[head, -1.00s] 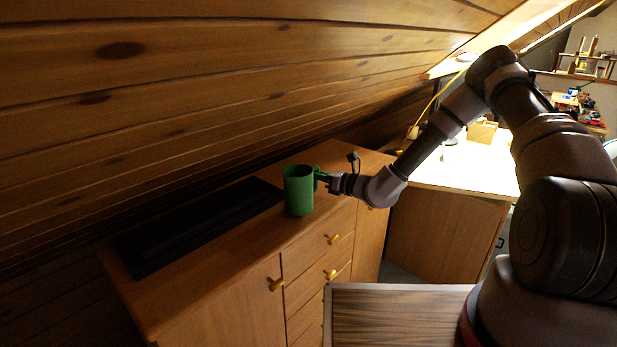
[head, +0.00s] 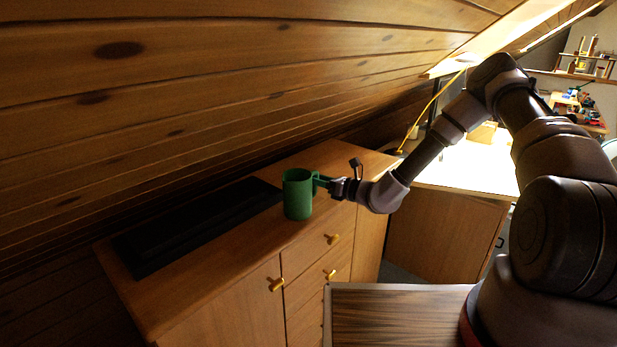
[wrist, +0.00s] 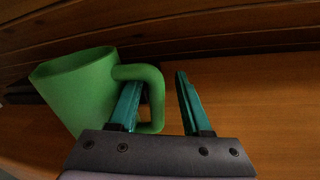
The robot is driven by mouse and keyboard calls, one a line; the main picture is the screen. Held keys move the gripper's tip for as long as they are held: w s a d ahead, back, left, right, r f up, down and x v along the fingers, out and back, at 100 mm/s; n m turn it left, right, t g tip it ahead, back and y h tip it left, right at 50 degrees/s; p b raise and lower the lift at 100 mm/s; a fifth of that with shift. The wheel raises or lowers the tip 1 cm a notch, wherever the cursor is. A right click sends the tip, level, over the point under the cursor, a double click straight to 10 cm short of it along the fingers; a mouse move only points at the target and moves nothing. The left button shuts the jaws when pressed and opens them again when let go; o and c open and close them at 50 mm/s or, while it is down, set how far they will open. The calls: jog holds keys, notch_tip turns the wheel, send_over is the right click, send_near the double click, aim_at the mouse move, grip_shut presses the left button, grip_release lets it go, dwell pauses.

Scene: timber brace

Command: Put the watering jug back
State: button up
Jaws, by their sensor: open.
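The green watering jug (head: 297,196) stands upright on the wooden cabinet top, near its front edge and right of a long black object. Its handle points right, toward my gripper (head: 328,184). The outer bar of the handle lies between the fingers, the left finger overlapping the handle's opening. Whether either finger touches the handle cannot be told.
The long black object (head: 195,228) lies along the cabinet top (head: 345,160). A sloping plank wall (head: 200,90) hangs low behind it. The cabinet has brass-coloured pulls (head: 276,284) in front. A brightly lit bench (head: 470,165) stands at the right.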

jog(key=v, duration=1)
jog(key=shift+s, duration=0.1)
